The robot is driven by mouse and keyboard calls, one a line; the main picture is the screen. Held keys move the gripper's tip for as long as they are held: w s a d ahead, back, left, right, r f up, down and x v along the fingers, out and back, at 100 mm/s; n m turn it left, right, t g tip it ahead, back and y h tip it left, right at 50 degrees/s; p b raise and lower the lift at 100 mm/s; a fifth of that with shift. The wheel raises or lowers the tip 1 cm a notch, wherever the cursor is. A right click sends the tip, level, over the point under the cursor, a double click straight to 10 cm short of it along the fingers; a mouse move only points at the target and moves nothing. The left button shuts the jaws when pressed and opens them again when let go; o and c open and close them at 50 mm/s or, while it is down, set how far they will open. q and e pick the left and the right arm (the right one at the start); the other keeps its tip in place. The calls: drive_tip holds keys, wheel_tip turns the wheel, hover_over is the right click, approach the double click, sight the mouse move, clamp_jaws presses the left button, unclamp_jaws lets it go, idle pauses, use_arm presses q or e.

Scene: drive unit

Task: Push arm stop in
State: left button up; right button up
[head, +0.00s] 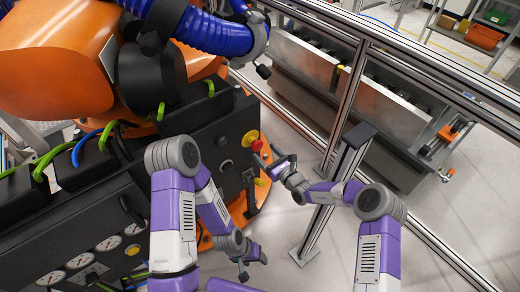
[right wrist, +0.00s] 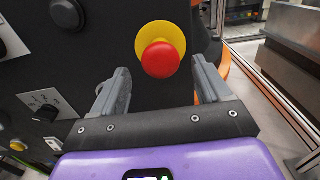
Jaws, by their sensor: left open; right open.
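The arm stop is a red mushroom button (head: 257,145) on a yellow collar (head: 250,137), on the side of the black drive unit (head: 205,150). In the right wrist view the red button (right wrist: 160,60) shows between and beyond my finger tips, in front of its yellow collar (right wrist: 150,35). My right gripper (head: 274,160) is open and empty, close in front of the button; a gap or contact cannot be told. My left gripper (head: 254,266) is open and empty, low beside the unit, away from the button.
A rotary switch (right wrist: 47,111) is on the panel left of the button. Several gauges (head: 79,261) are on the unit's lower left. A metal post (head: 338,185) and rail fence (head: 350,90) stand on the right. An orange robot arm (head: 60,70) with blue hose is above.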

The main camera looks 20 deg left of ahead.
sight(259, 147)
drive_tip(key=shift+b+x, duration=0.5)
drive_tip(key=shift+x, duration=1.65)
